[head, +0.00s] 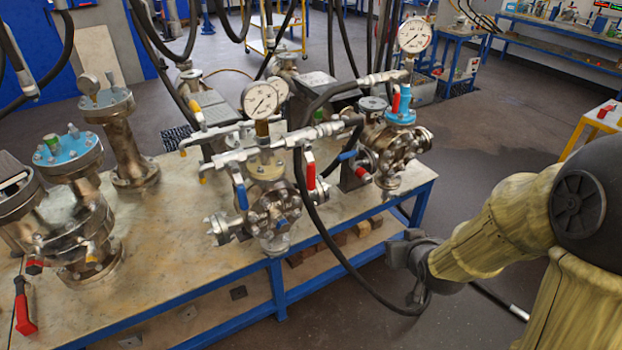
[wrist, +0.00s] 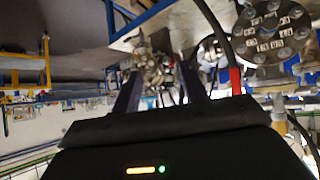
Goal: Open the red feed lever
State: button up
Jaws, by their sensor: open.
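Several red-handled levers show in the head view, and no readable label tells which is the feed lever. One red lever (head: 310,170) hangs upright on the front of the middle vessel (head: 268,200), right of a blue lever (head: 241,192). Another red lever (head: 396,104) stands at the top of the right vessel (head: 402,150). My gripper (head: 402,262) is open and empty, off the bench's front edge, apart from the levers. In the tilted wrist view, a red handle (wrist: 236,80) shows right of my open fingers (wrist: 160,72).
A black hose (head: 322,238) loops from the middle vessel over the bench edge, close to my gripper. Pressure gauges (head: 261,99) and (head: 414,36) stand above the vessels. The blue-framed bench (head: 180,262) has bare top at front left. Floor (head: 475,140) right of it is clear.

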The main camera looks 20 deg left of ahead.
aim_at(313, 176)
jog(key=w+a+r+n+t+y+b, duration=0.1)
jog(key=a+t+y, duration=0.1)
jog(key=a, duration=0.6)
jog(key=a+r+n+t+y+b, duration=0.1)
jog(key=a+n+t+y+b, duration=0.1)
jog(key=a+y, duration=0.3)
jog(key=a, duration=0.2)
jog(key=shift+w+a+t+y, duration=0.3)
jog(key=shift+w+a+t, duration=0.05)
jog(key=shift+t, duration=0.05)
jog(key=shift+r, duration=0.1)
jog(key=p+x, duration=0.4)
jog(key=x, duration=1.3)
jog(key=shift+w+a+p, duration=0.15)
jog(key=shift+p, duration=0.15)
jog(key=shift+c, duration=0.2)
grip_shut()
